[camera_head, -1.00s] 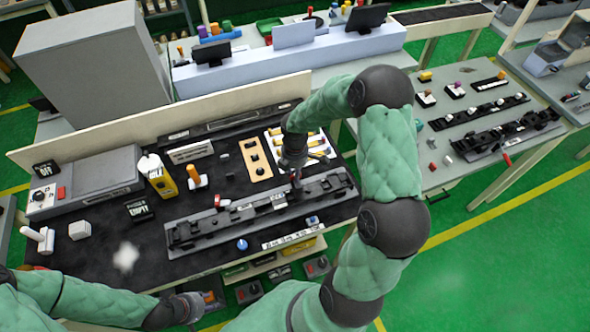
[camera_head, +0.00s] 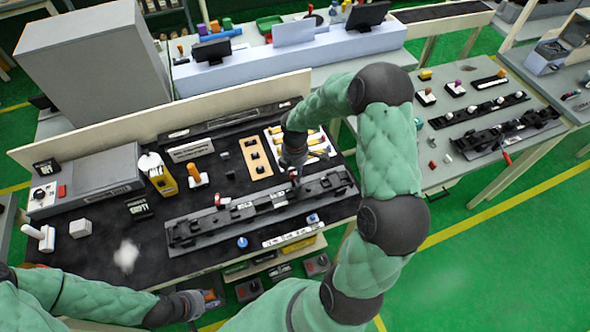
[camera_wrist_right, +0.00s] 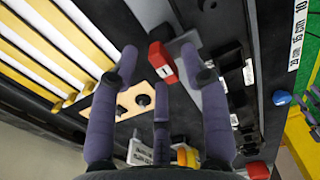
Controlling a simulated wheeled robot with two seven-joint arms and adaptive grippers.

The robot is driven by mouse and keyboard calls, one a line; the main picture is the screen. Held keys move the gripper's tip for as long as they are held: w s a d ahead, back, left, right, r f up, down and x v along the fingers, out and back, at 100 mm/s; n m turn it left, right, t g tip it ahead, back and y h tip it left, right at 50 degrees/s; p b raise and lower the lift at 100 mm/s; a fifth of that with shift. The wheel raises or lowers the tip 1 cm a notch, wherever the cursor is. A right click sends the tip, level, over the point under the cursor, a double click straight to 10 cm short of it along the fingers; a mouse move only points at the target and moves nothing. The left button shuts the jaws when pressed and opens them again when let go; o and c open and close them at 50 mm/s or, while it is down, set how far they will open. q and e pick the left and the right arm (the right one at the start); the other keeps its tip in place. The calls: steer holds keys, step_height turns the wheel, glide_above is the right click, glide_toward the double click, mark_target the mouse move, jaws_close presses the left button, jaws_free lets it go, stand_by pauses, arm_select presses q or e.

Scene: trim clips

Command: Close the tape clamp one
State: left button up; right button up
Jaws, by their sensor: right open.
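A red clamp part marked "1" (camera_wrist_right: 161,62) shows in the right wrist view, beside a grey lever-like piece (camera_wrist_right: 186,42). It belongs to the long dark fixture (camera_head: 190,233) on the bench, and I take it for tape clamp one. My right gripper (camera_wrist_right: 158,58) is open, with its purple fingertips on either side of the red part; contact is not clear. In the head view my right gripper (camera_head: 293,172) is over the right part of the fixture, and the clamp is mostly hidden there. My left gripper (camera_head: 204,303) is low at the bench's front edge, its fingers unclear.
A wooden plate with black knobs (camera_head: 255,158) and a tray of yellow-handled tools (camera_head: 316,150) lie behind the fixture. A yellow container (camera_head: 161,179), a blue knob (camera_head: 242,243) and a white ruler strip (camera_head: 291,238) are nearby. A second bench (camera_head: 460,165) stands at right.

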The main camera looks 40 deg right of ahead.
step_height(320, 180, up, 12)
stand_by(0.6)
stand_by(0.5)
